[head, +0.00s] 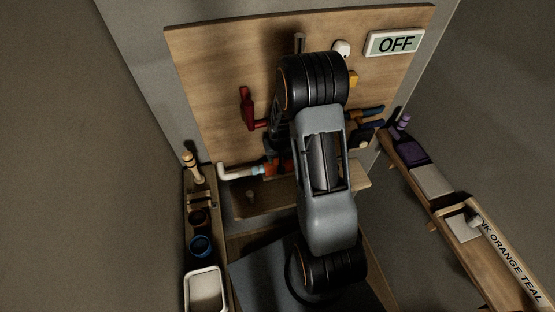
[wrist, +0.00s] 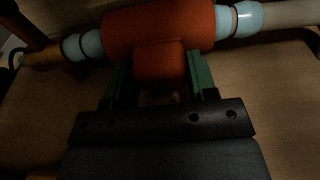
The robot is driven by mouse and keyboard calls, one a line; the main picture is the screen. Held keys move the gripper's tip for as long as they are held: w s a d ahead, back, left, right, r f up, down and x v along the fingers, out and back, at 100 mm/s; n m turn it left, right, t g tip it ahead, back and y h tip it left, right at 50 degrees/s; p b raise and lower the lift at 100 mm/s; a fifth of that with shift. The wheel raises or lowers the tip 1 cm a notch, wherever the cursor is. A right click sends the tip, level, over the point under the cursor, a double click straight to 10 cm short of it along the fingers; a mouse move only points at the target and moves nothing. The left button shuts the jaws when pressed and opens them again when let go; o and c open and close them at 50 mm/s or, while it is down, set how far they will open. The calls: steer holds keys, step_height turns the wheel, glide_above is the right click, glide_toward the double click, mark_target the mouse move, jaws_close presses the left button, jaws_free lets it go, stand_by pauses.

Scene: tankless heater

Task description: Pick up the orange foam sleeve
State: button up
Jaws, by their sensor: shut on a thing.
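The orange foam sleeve (wrist: 160,28) lies across the top of the wrist view, around a pipe with light blue rings at both ends. A squarish orange block (wrist: 160,62) on its near side sits between the green fingers of my gripper (wrist: 159,75). My gripper is shut on this block. In the head view, a small part of the orange sleeve (head: 286,168) shows low in front of the wooden board, and my arm hides much of it. The fingers are hidden there.
A left shelf holds a blue cup (head: 200,246) and a white bin (head: 205,290). A right shelf holds a purple item (head: 410,150).

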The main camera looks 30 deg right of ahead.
steer(key=shift+r+p, duration=0.3)
steer(key=shift+r, duration=0.2)
step_height(320, 180, up, 2)
steer(key=shift+r+p, duration=0.2)
steer(key=shift+p, duration=0.5)
steer(key=s+d+r+p, duration=0.2)
steer(key=s+d+r, duration=0.3)
steer(key=s+r, duration=0.4)
steer(key=s, duration=0.4)
steer(key=shift+r, duration=0.3)
steer(key=shift+f, duration=0.1)
